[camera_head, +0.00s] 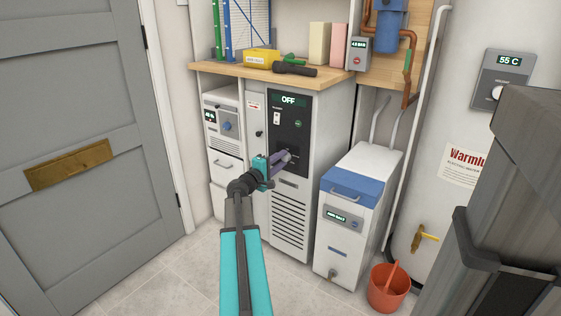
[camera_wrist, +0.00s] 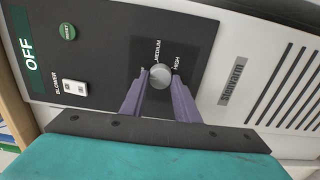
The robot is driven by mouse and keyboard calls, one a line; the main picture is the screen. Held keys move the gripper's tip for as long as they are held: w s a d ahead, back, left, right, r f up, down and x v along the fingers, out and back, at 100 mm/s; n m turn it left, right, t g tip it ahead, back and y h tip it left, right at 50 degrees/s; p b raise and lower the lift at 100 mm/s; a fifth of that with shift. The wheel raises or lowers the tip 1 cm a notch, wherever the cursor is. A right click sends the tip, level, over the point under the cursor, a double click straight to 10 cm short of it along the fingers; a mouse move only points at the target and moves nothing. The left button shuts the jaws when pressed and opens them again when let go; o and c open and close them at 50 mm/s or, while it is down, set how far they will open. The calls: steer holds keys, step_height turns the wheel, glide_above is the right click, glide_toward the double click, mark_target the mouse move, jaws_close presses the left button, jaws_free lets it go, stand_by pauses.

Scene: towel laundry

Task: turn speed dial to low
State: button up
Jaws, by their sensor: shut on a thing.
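The speed dial (camera_wrist: 161,76) is a round grey knob on the black control panel of the white blower unit. In the wrist view, the labels MEDIUM and HIGH show beside it; any LOW label is hidden or out of sight. My gripper (camera_wrist: 160,85) has its two purple fingers on either side of the dial and is shut on it. In the head view, my gripper (camera_head: 285,158) reaches the lower part of the panel (camera_head: 287,125) and largely covers the dial. The panel's display (camera_head: 288,100) reads OFF. A white blower switch (camera_wrist: 75,87) and a green round button (camera_wrist: 67,31) are on the panel.
A wooden counter (camera_head: 230,72) above the unit holds a black flashlight (camera_head: 294,69) and a yellow box (camera_head: 261,57). A white cabinet with a blue lid (camera_head: 355,188) stands to the right. An orange bucket (camera_head: 387,290) is on the floor. Floor at the left is clear.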

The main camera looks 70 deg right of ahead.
steer(key=o, duration=1)
steer(key=shift+o, duration=0.2)
steer(key=shift+a, duration=0.1)
steer(key=p+v, duration=0.3)
steer(key=v, duration=1)
steer(key=shift+a, duration=0.35)
steer(key=shift+w, duration=0.15)
